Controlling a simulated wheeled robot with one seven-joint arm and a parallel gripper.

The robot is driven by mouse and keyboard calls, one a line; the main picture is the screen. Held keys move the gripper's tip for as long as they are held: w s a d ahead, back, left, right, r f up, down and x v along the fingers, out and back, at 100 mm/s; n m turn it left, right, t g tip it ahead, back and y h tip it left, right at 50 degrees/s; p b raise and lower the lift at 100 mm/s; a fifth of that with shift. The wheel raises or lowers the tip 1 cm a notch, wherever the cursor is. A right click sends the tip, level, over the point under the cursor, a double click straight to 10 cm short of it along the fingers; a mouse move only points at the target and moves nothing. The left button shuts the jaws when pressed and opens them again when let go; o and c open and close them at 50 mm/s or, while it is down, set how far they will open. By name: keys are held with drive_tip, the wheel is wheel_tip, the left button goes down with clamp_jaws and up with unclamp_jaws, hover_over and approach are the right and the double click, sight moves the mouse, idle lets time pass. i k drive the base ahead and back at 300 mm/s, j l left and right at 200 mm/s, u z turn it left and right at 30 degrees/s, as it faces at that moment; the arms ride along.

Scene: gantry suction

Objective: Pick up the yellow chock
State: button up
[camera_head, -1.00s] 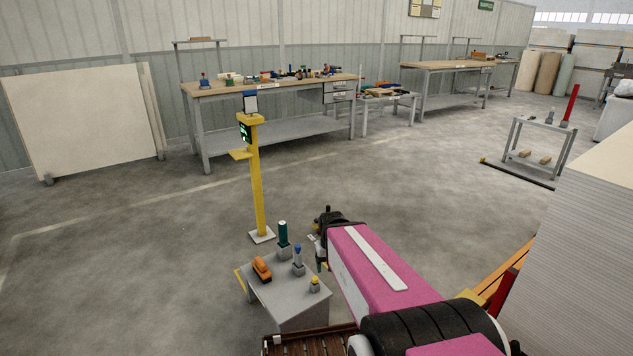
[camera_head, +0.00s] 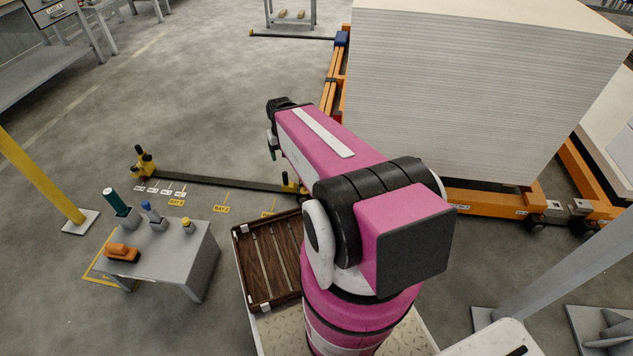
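I cannot tell for sure which thing is the yellow chock. Two small tan blocks (camera_head: 291,14) lie on the lower shelf of a cart at the top. My gripper (camera_head: 272,146) is at the far end of my pink arm, above the floor and apart from all of these. It is mostly hidden by the arm, so its fingers and any hold do not show clearly.
The low table also bears an orange piece (camera_head: 122,253), a green cylinder (camera_head: 116,203) and a blue-topped piece (camera_head: 150,211). A dark floor bar (camera_head: 215,181) lies behind it. A yellow post (camera_head: 40,180) stands at left. A tall sheet stack (camera_head: 480,100) fills the right.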

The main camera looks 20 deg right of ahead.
sight(287, 186)
drive_tip(key=z, duration=0.15)
drive_tip(key=k+j+u, duration=0.8)
drive_tip(key=i+j, duration=0.05)
drive_tip(key=j, duration=0.05)
